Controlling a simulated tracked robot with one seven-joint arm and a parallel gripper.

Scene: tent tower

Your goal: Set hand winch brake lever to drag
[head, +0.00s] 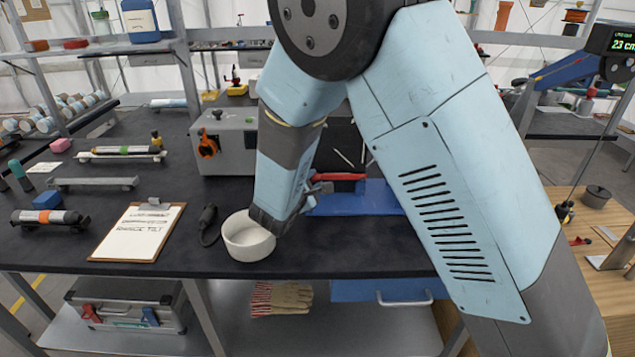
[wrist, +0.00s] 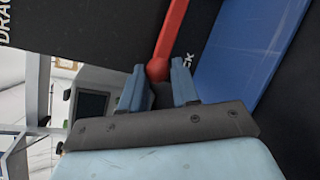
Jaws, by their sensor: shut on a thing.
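The red brake lever (wrist: 172,35) ends in a round red knob (wrist: 157,70) in the wrist view. My gripper (wrist: 158,72) has its two blue fingers on either side of the knob and is shut on it. Behind the lever is a dark panel (wrist: 95,30). Part of a label that seems to read DRAG shows at its left edge, and letters ending in CK show close to the lever's right. In the head view the red lever (head: 340,177) lies roughly level beside my gripper (head: 314,190). My arm hides part of the winch there.
A blue plate (head: 370,199) lies right of my gripper. A white bowl (head: 247,238) stands close below my wrist, with a clipboard (head: 139,232) further left. The front right of the black bench is clear.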

